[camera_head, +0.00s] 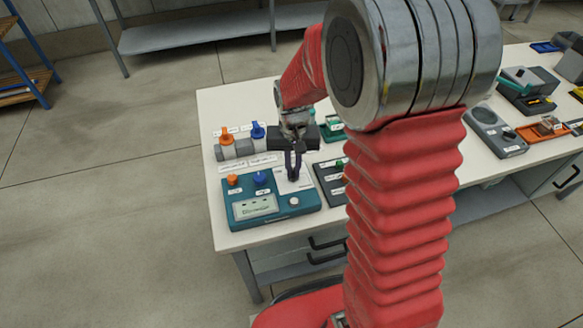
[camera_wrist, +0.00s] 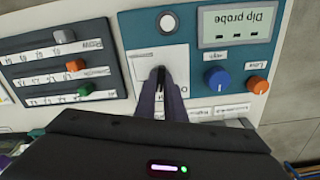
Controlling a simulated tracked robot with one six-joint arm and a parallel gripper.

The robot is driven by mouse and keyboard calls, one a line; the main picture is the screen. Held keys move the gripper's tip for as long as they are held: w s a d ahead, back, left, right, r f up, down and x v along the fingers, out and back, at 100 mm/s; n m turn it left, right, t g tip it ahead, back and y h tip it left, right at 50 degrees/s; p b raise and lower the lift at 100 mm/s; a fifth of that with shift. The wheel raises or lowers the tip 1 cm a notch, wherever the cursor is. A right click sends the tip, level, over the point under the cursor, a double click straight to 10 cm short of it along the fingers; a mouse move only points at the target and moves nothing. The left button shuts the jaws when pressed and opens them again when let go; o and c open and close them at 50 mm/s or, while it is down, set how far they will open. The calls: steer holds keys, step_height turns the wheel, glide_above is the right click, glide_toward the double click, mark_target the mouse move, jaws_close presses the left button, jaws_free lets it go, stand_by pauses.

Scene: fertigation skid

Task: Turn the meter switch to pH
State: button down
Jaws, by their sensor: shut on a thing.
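The teal meter (camera_head: 270,215) lies at the front left of the white table. It has a display (camera_wrist: 238,27) reading "Dip probe", a round pale knob (camera_wrist: 167,22), a blue knob (camera_wrist: 216,78) and an orange knob (camera_wrist: 257,84). My gripper (camera_head: 293,178) reaches down to the white plate (camera_wrist: 145,58) on the meter's panel. In the wrist view its dark fingers (camera_wrist: 160,74) are closed together over this plate, shut on the meter switch. The fingers hide most of the switch, so its pointing direction cannot be told. The plate's lettering is largely covered and unreadable.
A dark slider panel (camera_wrist: 52,72) with grey, orange and green knobs lies close beside the meter. Behind the meter are valves with orange (camera_head: 226,134) and blue (camera_head: 258,131) handles. Other devices, including a grey one (camera_head: 497,130), stand farther right on the table.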

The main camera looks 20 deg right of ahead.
mark_target(293, 171)
steer(key=c, duration=1.8)
jaws_free()
steer(key=shift+s, duration=0.1)
steer(key=shift+c, duration=0.2)
steer(key=shift+r, duration=0.1)
step_height(293, 171, up, 14)
steer(key=shift+f, duration=0.2)
steer(key=s+r+n+t, duration=0.1)
steer(key=s+r, duration=0.3)
steer(key=s, duration=0.5)
steer(key=s+r+n+t, duration=0.2)
steer(key=s+r+t, duration=0.1)
steer(key=s, duration=0.7)
steer(key=shift+a+r+t, duration=0.25)
steer(key=shift+r+t, duration=0.15)
steer(key=shift+t, duration=0.4)
